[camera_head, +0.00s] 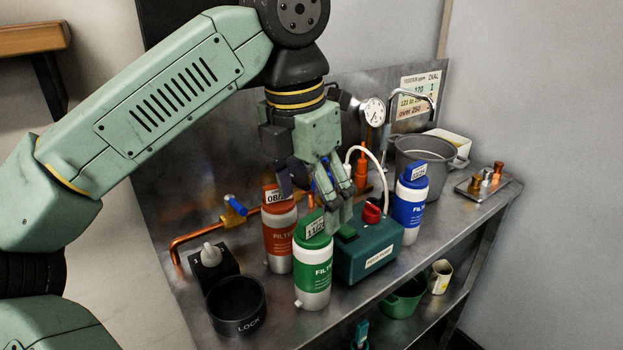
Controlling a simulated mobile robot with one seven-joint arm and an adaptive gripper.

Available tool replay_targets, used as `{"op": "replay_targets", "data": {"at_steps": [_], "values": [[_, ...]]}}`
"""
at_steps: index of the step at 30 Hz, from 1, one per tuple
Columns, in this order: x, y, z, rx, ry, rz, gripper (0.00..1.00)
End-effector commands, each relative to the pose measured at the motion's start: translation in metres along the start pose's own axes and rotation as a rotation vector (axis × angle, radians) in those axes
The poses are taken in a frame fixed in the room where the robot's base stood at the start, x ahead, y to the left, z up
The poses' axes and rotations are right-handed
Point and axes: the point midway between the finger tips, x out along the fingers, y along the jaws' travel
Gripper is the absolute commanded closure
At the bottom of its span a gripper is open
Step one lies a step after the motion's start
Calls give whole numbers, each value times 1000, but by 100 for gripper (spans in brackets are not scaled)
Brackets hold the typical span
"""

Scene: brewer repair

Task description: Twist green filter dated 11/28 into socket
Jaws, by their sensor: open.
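The green filter (313,270) stands upright on the steel bench, a white bottle with a green cap and green label. The tag on its cap is partly readable as 11/2-something. My gripper (312,202) points down just above and behind the green filter's cap, with its fingers apart and nothing seen between them. Whether a finger touches the cap cannot be told. A round black cup marked LOCK (237,306), which looks like the socket, sits at the bench's front left, apart from the green filter. Its inside looks empty.
An orange filter (279,243) tagged 08 stands close behind the green one. A teal box (368,250) with a red knob and a blue filter (410,200) are to the right. A black dial block (212,263) and copper pipe (200,238) lie left. A grey pot (425,155) stands far right.

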Motion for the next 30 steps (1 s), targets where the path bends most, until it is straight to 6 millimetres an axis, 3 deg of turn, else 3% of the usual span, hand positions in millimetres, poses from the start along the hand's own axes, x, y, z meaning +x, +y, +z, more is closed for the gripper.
{"op": "replay_targets", "data": {"at_steps": [6,12,25,30], "values": [[40,0,0,1,0,-3,27],[66,-1,0,2,-2,-3,27],[77,-1,0,2,-2,-2,27],[77,-1,0,2,-3,-2,38]]}}
